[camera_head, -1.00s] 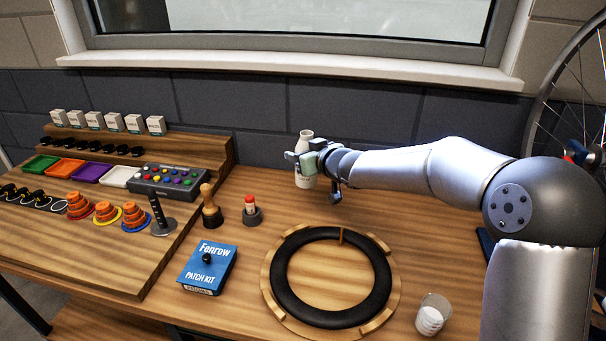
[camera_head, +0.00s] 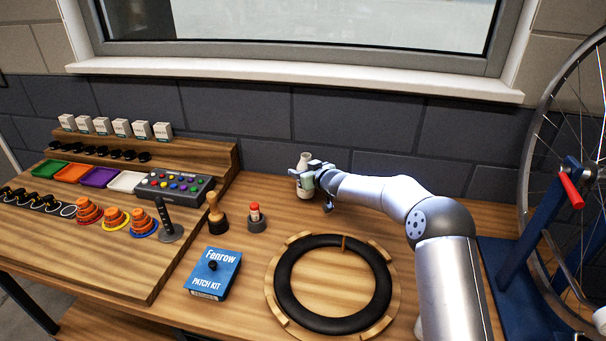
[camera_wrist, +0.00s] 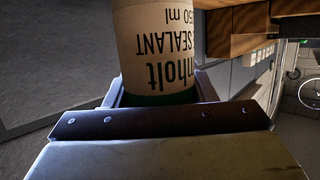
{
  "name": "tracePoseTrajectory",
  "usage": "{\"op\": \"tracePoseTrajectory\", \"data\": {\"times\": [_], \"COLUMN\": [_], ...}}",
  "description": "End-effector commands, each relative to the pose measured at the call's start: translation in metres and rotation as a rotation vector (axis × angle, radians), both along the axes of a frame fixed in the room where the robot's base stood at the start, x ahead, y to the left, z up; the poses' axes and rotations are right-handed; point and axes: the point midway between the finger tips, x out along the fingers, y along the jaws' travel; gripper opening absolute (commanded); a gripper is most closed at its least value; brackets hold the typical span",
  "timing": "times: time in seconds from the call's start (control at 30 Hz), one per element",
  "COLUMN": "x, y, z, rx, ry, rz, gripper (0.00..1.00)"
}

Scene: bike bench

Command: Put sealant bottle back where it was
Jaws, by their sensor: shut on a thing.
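The sealant bottle (camera_head: 305,187) is a pale bottle with a narrower neck, upright near the back of the bench by the wall. My gripper (camera_head: 304,178) is shut around its body. In the wrist view the bottle's label (camera_wrist: 162,45) reads "SEALANT", upside down, between the fingers of my gripper (camera_wrist: 160,98). The bottle's base is low over the bench; I cannot tell whether it touches the wood.
A black tyre ring (camera_head: 282,290) lies on a round wooden holder in front. A blue patch kit box (camera_head: 222,283), a red-topped holder (camera_head: 256,220) and a wooden-handled tool (camera_head: 215,210) stand to the left. A blue bike stand (camera_head: 520,270) is at right.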

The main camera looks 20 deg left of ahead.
Motion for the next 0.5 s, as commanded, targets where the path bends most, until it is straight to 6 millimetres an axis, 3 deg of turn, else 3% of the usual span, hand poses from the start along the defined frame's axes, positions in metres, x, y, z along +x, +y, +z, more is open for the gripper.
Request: {"op": "tracePoseTrajectory", "data": {"times": [0.1,0.47,0.5], "x": [-0.0006,-0.0004,-0.0005], "y": [0.0009,0.0004,0.0003], "z": [-0.0135,-0.0178,-0.0168], "rx": [0.001,0.001,0.0], "ry": [0.001,0.0,0.0], "rz": [0.001,0.001,0.001], "gripper": [0.23,0.23,0.62]}}
